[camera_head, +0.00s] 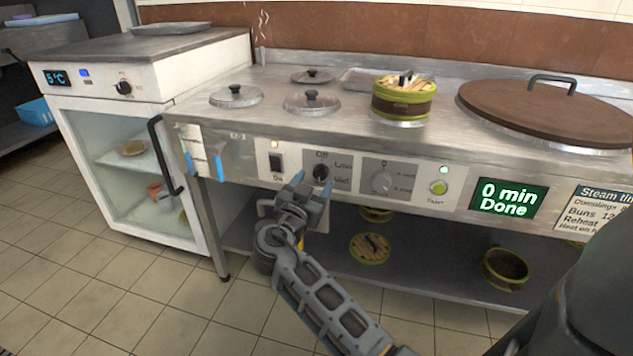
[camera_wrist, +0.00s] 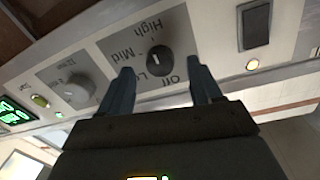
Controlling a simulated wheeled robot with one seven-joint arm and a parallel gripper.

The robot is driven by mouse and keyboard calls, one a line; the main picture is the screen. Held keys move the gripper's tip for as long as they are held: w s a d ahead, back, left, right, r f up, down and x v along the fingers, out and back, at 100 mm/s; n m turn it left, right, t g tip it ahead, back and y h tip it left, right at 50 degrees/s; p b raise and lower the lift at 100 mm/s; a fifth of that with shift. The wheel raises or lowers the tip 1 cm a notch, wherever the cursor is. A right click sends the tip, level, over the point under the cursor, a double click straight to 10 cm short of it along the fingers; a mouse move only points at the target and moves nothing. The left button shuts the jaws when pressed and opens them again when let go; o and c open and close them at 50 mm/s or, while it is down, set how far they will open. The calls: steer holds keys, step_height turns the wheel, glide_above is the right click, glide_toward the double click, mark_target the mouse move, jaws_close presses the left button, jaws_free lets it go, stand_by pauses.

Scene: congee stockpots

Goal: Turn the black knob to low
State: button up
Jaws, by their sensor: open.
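The black knob (camera_head: 321,172) is on the front panel of the steel counter, with printed labels around it. In the wrist view, where the lettering is upside down, the knob (camera_wrist: 159,60) has a pale pointer mark and the labels Off, Low, Mid and High. I cannot tell surely which label the mark points to. My gripper (camera_head: 312,183) is just in front of and below the knob. In the wrist view its two fingers (camera_wrist: 162,76) are spread apart, with the knob showing between and beyond the tips. They hold nothing.
A grey timer knob (camera_head: 382,182) and green button (camera_head: 439,187) are right of the black knob, beside a display (camera_head: 508,198) reading "0 min Done". A black rocker switch (camera_head: 277,161) is to its left. Lids and a steamer basket (camera_head: 403,97) stand on the counter.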

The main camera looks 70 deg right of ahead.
mark_target(321, 173)
steer(key=shift+d, duration=1.2)
steer(key=c, duration=1)
steer(key=shift+c, duration=0.2)
